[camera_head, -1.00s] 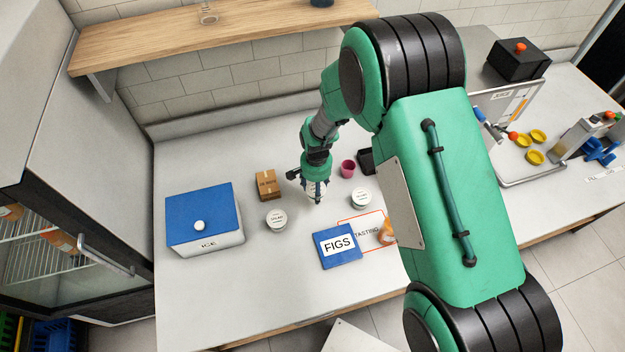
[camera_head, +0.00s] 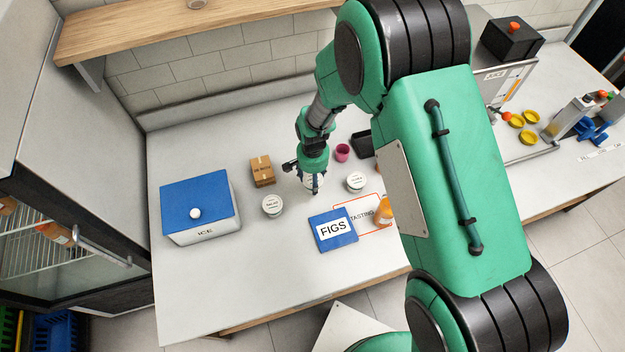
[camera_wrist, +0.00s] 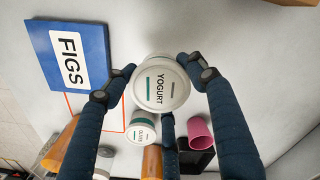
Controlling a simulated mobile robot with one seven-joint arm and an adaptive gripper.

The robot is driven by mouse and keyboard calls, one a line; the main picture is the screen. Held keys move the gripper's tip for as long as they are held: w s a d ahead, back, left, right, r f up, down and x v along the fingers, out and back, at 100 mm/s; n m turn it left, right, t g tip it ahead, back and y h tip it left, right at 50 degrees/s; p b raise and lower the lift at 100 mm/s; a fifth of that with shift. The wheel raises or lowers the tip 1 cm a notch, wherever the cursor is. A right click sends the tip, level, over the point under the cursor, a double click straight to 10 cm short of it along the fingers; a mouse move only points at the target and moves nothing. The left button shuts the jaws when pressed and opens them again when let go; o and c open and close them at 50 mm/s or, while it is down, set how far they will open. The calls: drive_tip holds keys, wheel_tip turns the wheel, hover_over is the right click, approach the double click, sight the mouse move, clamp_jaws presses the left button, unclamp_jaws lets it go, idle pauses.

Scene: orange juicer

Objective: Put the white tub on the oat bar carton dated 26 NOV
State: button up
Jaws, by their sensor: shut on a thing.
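A white tub with a lid reading YOGURT (camera_wrist: 160,85) is held between the fingers of my gripper (camera_head: 313,188). In the head view the tub is mostly hidden by the gripper, and I cannot tell whether it touches the counter. A brown carton (camera_head: 262,171) stands on the counter to the left of and behind the gripper; its print is too small to read a date. A brown edge (camera_wrist: 295,2) shows at the top right of the wrist view.
Lidded tubs stand left (camera_head: 272,206) and right (camera_head: 356,182) of my gripper. A blue FIGS box (camera_head: 333,231), a pink cup (camera_head: 342,152), a black bin (camera_head: 362,145) and an ICE box with blue lid (camera_head: 199,203) are nearby.

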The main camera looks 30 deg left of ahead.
drive_tip(key=shift+s+a+r+b, duration=0.3)
drive_tip(key=shift+s+a+b, duration=0.2)
drive_tip(key=shift+s, duration=0.15)
drive_tip(key=s+a+r+b, duration=0.2)
drive_tip(key=s, duration=0.3)
drive_tip(key=s+a+r+m+b, duration=0.1)
drive_tip(key=s+a+r+b, duration=0.1)
drive_tip(key=s, duration=0.4)
drive_tip(key=shift+s+a+r+b, duration=0.25)
drive_tip(key=shift+a+r+b, duration=0.1)
drive_tip(key=shift+r+b, duration=0.15)
drive_tip(key=shift+w+a, duration=0.1)
drive_tip(key=b, duration=0.1)
hover_over(264, 174)
drive_tip(key=shift+a+f, duration=0.15)
drive_tip(key=shift+f, duration=0.6)
drive_tip(key=shift+f+b, duration=0.3)
drive_tip(key=shift+f, duration=1.45)
